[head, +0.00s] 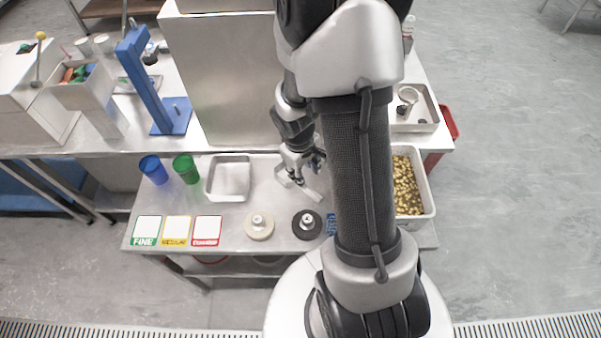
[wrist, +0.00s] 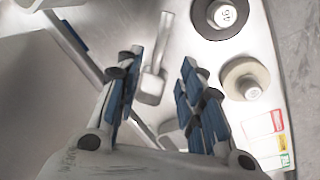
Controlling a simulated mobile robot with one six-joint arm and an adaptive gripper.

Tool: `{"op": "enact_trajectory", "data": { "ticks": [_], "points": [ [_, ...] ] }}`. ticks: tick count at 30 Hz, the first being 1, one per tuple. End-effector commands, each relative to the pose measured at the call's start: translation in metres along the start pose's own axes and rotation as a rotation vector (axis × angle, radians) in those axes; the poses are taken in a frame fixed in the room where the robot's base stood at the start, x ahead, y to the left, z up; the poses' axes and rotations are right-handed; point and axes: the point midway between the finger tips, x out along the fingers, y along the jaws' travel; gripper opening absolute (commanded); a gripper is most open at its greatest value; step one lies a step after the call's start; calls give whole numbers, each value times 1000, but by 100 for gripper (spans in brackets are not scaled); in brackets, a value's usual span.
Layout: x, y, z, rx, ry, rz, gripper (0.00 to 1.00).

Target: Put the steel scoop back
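The steel scoop (head: 312,194) appears to lie on the front steel table (head: 262,188), right of the empty metal tray (head: 229,196). In the wrist view the scoop (wrist: 153,85) shows its small bowl low and its handle pointing up. My gripper (head: 304,171) is above the scoop, partly hidden by my arm. In the wrist view its two blue-padded fingers (wrist: 161,62) stand apart, with the scoop seen in the gap between them. No pad visibly touches it. I cannot tell the exact height of the fingertips above it.
A black weight (head: 306,224) and a cream weight (head: 259,226) stand near the front edge. A bin of yellowish pieces (head: 406,185) is right of my arm. A blue cup (head: 153,169) and green cup (head: 186,168) stand left. A tray (head: 424,112) with a metal cup (head: 408,97) sits at the back right.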

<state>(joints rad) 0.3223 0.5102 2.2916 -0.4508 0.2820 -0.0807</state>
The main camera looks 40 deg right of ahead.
Motion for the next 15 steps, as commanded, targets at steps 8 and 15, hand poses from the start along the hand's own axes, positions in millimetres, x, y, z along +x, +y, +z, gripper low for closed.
{"op": "enact_trajectory", "data": {
  "ticks": [8, 15],
  "points": [
    [-117, -13, -6, 85, 104, 59, 36],
    [-220, -57, 28, 172, 229, 32, 36]
  ]
}}
